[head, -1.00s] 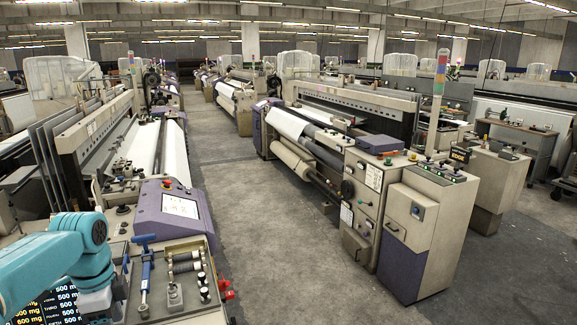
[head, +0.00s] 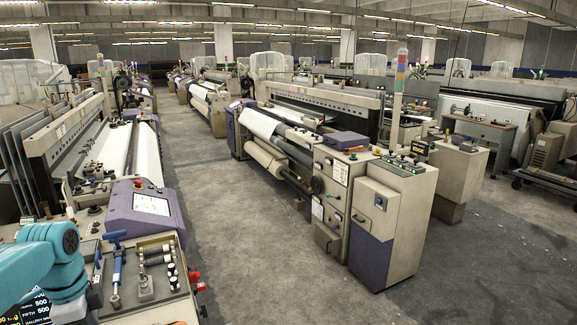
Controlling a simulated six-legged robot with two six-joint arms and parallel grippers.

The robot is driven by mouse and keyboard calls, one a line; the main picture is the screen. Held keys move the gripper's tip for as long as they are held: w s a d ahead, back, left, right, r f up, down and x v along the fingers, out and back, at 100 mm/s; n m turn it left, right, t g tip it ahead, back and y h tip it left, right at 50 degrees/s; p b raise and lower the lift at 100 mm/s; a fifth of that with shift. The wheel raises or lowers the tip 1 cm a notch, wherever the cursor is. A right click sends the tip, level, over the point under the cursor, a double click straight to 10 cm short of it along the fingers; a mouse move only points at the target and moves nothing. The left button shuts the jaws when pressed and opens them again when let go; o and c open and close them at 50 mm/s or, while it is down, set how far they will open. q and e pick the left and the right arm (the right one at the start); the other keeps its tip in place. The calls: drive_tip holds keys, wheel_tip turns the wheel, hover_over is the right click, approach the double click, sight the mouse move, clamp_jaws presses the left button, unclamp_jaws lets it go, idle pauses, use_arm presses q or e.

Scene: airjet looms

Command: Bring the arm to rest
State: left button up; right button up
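My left arm (head: 45,262), teal with a grey-white link below its elbow, is bent at the lower left corner, beside the near loom's control end. Its gripper is below the picture's edge and out of sight. My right arm and its gripper are not in view. No object in a gripper can be seen.
The near loom's purple console (head: 146,208) and a tool tray (head: 155,292) with a blue-handled tool (head: 117,262) lie just right of my arm. A grey aisle floor (head: 240,230) is clear. Another loom's cabinet (head: 390,220) stands to the right, with a bench (head: 478,128) behind.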

use_arm(q)
drive_tip(key=d+f+n+h, duration=0.1)
drive_tip(key=d+f+n, duration=0.1)
drive_tip(key=d+f, duration=0.7)
drive_tip(key=d+f+n+h, duration=0.25)
drive_tip(key=d+f, duration=0.35)
drive_tip(key=f, duration=0.8)
drive_tip(key=s+d+f+n, duration=0.5)
drive_tip(key=s+d+f, duration=0.1)
drive_tip(key=s, duration=0.4)
drive_tip(key=s+d+f+n, duration=0.5)
drive_tip(key=s+d+f, duration=0.15)
drive_tip(key=s, duration=0.25)
wheel_tip(320, 180, down, 10)
drive_tip(key=b, duration=1)
drive_tip(key=shift+w, duration=0.25)
drive_tip(key=shift+a+m+h, duration=0.1)
drive_tip(key=shift+m+h, duration=0.15)
drive_tip(key=shift+c, duration=0.3)
